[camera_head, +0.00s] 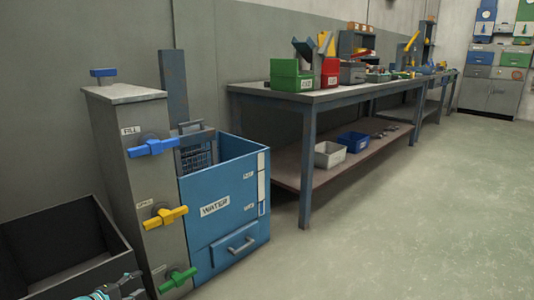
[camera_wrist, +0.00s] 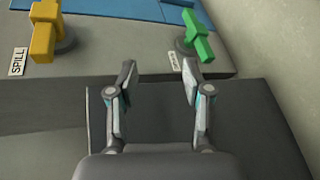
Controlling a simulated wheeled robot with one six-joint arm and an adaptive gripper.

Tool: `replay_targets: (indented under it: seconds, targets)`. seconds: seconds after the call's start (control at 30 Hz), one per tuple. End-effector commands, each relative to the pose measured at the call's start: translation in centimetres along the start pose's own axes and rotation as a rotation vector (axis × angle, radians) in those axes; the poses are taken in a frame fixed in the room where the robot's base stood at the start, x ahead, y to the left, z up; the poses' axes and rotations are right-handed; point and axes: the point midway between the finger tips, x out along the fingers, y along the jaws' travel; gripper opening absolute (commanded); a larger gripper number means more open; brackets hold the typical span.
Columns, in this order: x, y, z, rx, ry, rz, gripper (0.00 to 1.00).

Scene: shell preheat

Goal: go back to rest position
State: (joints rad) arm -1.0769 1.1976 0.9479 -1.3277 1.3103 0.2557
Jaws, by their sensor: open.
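My gripper (camera_wrist: 158,75) is open and empty in the wrist view, its two fingers apart over the dark bin. Past the fingertips in that view are the yellow valve handle (camera_wrist: 44,32) beside the SPILL label and the green valve handle (camera_wrist: 198,40). In the head view, part of my gripper (camera_head: 118,288) shows at the bottom left, in front of the dark bin and low beside the grey valve column (camera_head: 120,180). The column carries a blue FILL handle (camera_head: 152,147), the yellow handle (camera_head: 166,216) and the green handle (camera_head: 178,279).
A dark open bin (camera_head: 60,236) stands at the left, close to my gripper. A blue WATER tank (camera_head: 225,205) adjoins the column. A long workbench (camera_head: 330,96) with bins and tools runs along the wall. The floor (camera_head: 420,210) at the right is clear.

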Motion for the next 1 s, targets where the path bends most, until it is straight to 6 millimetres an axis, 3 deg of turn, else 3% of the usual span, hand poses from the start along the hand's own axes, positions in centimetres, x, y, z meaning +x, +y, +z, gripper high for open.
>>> replay_targets:
  seconds: [0.13, 0.3, 0.63, 1.0]
  targets:
    - [0.2, -1.7, 3.4, -0.037, -0.016, -0.169, 0.50]
    - [0.5, -1.7, 8.9, -0.025, -0.048, -0.360, 0.50]
    - [-0.4, 1.6, 22.6, 0.132, -0.115, -0.695, 0.50]
    - [-3.8, 5.3, 37.5, 0.417, -0.166, -0.946, 0.50]
